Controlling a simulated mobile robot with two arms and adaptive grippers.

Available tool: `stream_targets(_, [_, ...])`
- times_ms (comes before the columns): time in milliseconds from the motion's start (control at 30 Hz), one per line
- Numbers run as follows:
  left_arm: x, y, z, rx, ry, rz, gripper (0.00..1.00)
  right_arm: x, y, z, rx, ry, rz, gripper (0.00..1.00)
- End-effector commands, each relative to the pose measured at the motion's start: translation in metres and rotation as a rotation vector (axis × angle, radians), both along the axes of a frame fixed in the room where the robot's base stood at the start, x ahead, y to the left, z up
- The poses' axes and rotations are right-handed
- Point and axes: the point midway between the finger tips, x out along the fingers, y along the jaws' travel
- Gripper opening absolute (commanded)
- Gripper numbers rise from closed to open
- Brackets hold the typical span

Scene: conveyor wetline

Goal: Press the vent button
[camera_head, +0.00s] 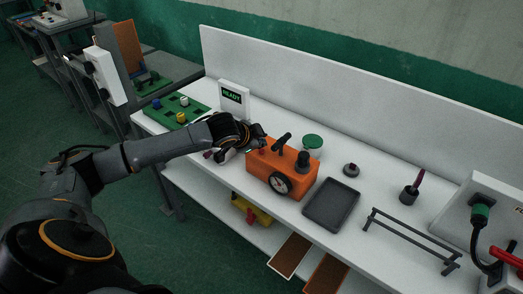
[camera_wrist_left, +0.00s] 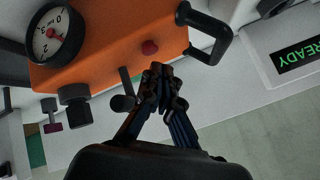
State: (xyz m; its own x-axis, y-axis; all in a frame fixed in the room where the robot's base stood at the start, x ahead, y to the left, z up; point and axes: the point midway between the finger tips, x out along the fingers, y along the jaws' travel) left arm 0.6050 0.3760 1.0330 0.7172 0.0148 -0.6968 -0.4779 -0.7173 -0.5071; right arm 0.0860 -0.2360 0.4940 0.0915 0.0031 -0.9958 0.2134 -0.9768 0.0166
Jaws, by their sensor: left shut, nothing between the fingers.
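An orange box (camera_head: 272,171) stands on the white bench, with a round dial gauge (camera_head: 280,184) on its front and a dark handle on top. In the left wrist view, the orange box (camera_wrist_left: 110,32) shows a small red button (camera_wrist_left: 149,47), a gauge (camera_wrist_left: 55,35) and dark knobs. I cannot read a vent label on the button. My left gripper (camera_head: 254,143) is at the box's left end. In the left wrist view, its closed, empty fingertips (camera_wrist_left: 161,76) are just below the red button, seemingly a little apart from it. My right gripper is out of view.
A READY display (camera_head: 234,96) stands behind the arm, beside a green board (camera_head: 172,112) with coloured knobs. A dark tray (camera_head: 331,205) and a black rack (camera_head: 410,238) lie to the right.

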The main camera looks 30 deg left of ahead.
Motion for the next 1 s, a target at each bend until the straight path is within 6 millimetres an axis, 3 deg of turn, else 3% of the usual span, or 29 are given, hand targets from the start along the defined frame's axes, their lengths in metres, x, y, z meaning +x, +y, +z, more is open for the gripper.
stream_targets(1000, [0.0, 0.0, -0.012, 0.0, 0.0, 0.0, 0.0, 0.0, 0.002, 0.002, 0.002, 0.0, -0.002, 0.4])
